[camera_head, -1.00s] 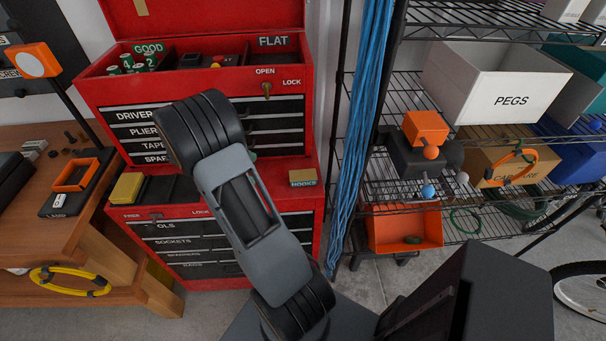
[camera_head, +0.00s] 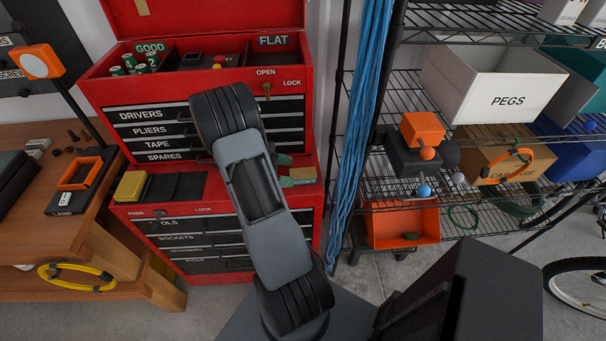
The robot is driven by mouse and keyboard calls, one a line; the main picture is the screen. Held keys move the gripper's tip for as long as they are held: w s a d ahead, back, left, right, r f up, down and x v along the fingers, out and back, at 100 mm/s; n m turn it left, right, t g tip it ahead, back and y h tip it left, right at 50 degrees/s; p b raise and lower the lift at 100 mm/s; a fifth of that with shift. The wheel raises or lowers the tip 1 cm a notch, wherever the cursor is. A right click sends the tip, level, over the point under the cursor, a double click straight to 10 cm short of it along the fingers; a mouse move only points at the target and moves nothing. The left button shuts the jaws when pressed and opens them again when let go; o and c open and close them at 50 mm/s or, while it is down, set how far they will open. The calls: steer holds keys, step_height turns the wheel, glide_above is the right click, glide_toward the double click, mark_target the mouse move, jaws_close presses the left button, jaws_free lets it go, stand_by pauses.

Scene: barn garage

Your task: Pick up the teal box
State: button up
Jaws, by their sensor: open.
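A teal box (camera_head: 597,100) stands on the wire shelf at the far right, behind the white PEGS bin and cut off by the picture edge. My gripper is far to the left of the teal box.
A red tool chest (camera_head: 90,90) stands behind my arm. A yellow box (camera_head: 131,186) lies on its lower top. A wooden bench (camera_head: 60,235) is at left. Blue cords (camera_head: 355,130) hang beside the wire shelf, which holds the white PEGS bin (camera_head: 490,90) and an orange bin (camera_head: 385,228).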

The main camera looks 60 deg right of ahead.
mark_target(302, 173)
steer(key=shift+p+x, duration=0.3)
steer(key=shift+x, duration=1.45)
steer(key=shift+c, duration=0.2)
steer(key=c, duration=1)
steer(key=shift+r, duration=0.1)
